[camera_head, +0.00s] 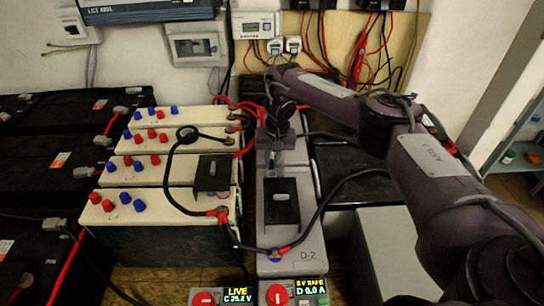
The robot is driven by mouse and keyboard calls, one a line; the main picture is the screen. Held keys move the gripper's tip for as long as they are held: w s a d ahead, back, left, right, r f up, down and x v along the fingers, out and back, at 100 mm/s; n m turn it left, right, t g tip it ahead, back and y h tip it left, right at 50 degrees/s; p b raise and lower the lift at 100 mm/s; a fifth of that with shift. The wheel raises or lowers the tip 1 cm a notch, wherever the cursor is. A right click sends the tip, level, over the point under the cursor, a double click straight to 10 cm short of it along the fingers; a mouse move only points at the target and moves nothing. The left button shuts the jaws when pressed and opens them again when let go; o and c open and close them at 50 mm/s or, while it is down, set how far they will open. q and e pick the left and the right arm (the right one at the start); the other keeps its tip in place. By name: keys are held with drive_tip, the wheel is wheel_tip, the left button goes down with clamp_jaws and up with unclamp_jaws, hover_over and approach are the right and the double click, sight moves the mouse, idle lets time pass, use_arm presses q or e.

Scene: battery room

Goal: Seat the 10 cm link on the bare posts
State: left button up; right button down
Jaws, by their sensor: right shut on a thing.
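My right gripper (275,158) points down over the far half of the grey battery marked D-2 (300,236). It is shut on a small grey metal piece that looks like the link; the fingers hide most of it, and I cannot tell its length. A black square plate (282,213) lies on the battery's top, nearer than the gripper, with a small metal spot on it. I cannot tell clearly which posts are bare. My left gripper is not in view.
A black cable (321,205) with a red-and-blue end crosses the D-2 battery's near end. Several cream batteries with red and blue caps stand left. A grey box (392,245) is right.

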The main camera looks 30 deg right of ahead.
drive_tip(key=c, duration=0.9)
unclamp_jaws()
drive_tip(key=shift+c, duration=0.2)
drive_tip(key=shift+r, duration=0.1)
drive_tip(key=shift+r+p, duration=3.95)
drive_tip(key=shift+p, duration=0.4)
